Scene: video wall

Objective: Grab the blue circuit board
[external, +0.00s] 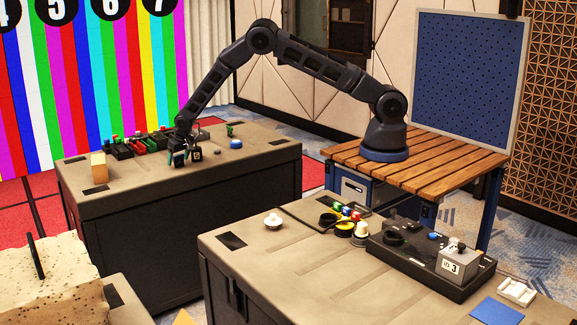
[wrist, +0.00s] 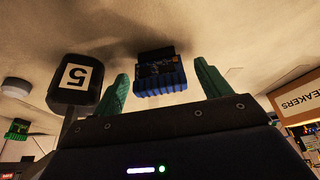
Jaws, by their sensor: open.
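The blue circuit board (wrist: 161,86), a small dark board with a ribbed blue edge, shows in the wrist view. It is on the pale table top, between and beyond the tips of my green gripper fingers. My gripper (wrist: 160,70) is open, with a clear gap on both sides of the board; no contact shows. In the external view my gripper (external: 178,158) is low over the far table (external: 120,160). The board is too small there to tell from the dark gripper parts.
A black block marked 5 (wrist: 76,84) is close to the left finger in the wrist view. A blue round thing (external: 236,143), a tan block (external: 98,166) and a row of dark modules (external: 140,144) are on the same table. The table's front strip is mostly clear.

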